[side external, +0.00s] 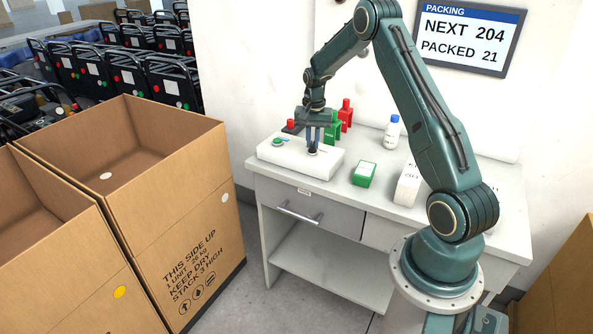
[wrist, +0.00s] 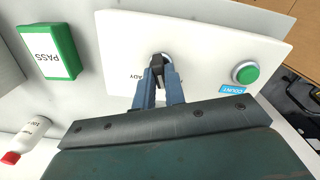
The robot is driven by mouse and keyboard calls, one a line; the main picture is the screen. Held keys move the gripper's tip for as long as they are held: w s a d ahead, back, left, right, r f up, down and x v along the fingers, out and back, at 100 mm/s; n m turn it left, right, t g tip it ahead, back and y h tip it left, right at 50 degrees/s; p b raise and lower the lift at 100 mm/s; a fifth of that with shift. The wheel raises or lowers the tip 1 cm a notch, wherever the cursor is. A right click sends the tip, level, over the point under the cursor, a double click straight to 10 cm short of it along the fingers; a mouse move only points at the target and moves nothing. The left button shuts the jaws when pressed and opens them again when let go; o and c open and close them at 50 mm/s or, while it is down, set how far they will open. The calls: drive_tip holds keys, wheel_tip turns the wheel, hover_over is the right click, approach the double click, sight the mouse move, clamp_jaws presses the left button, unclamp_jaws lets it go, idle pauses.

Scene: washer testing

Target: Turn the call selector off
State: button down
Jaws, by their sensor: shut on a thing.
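The call selector, a small black knob (wrist: 157,72) on a grey round base, sits on a white control box (side external: 300,160). My gripper (side external: 313,147) points down at the box and is shut on the knob. In the wrist view the blue fingers of my gripper (wrist: 159,84) stand on either side of the knob. A label ending in "ADY" shows beside the knob, partly hidden by a finger. Any off mark is hidden or too small to read, so I cannot tell the setting.
A green button (wrist: 245,73) with a blue COUNT label sits on the same box. A green PASS box (wrist: 49,52) lies beside it. A white bottle (side external: 392,132) and red and green blocks stand behind. Cardboard cartons (side external: 190,220) stand left of the bench.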

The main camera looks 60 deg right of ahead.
sight(313, 142)
drive_tip(key=shift+r+m, duration=0.1)
drive_tip(key=shift+m, duration=1.9)
drive_tip(key=c, duration=1.5)
unclamp_jaws()
drive_tip(key=shift+o, duration=0.2)
drive_tip(key=shift+r, duration=0.1)
wheel_tip(313, 142, up, 14)
drive_tip(key=shift+f, duration=0.2)
